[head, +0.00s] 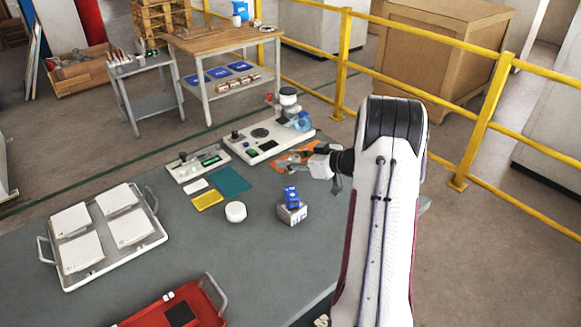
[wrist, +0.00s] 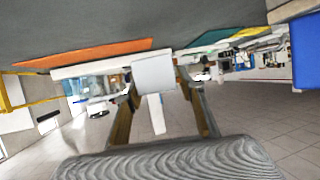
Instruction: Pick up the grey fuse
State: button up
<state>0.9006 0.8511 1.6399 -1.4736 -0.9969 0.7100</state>
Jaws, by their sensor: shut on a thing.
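My gripper (head: 297,161) reaches in from the right over the far right part of the grey table (head: 190,265), beside an orange mat (head: 288,159). In the wrist view its two fingers (wrist: 165,90) are shut on a small pale grey block, which I take for the grey fuse (wrist: 153,75). A narrow white piece hangs from the block between the fingers.
A blue item (head: 291,193) sits on a grey box (head: 292,213) just below my gripper. A white round puck (head: 235,211), yellow mat (head: 207,200), teal mat (head: 230,181) and test device (head: 258,137) lie nearby. A white tray (head: 155,236) and red tray (head: 208,315) stand further left.

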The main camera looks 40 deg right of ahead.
aim_at(290, 157)
jog(key=shift+r, duration=3)
